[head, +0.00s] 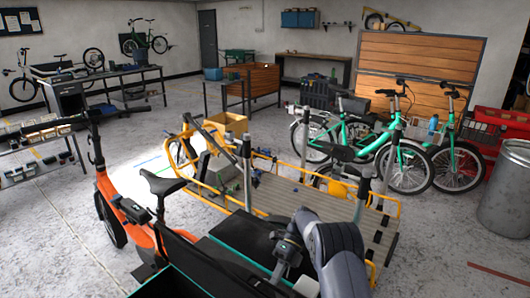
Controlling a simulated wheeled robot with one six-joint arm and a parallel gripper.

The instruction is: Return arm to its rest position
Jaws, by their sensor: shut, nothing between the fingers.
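My arm is folded low at the bottom centre of the head view, its dark rounded links bent close together over my own body. My gripper (278,235) is small and dark at the left side of the folded links. It is shut and holds nothing. The fingertips are hard to make out against the dark surface behind them. Part of the wrist is hidden by the other links.
A cargo bike with a slatted wooden deck (300,203) and yellow rails stands just ahead. An orange bike (112,198) is close on the left. Green bikes (400,150) and a metal bin (504,190) stand on the right. Workbenches (100,75) line the back left. Concrete floor lies open between.

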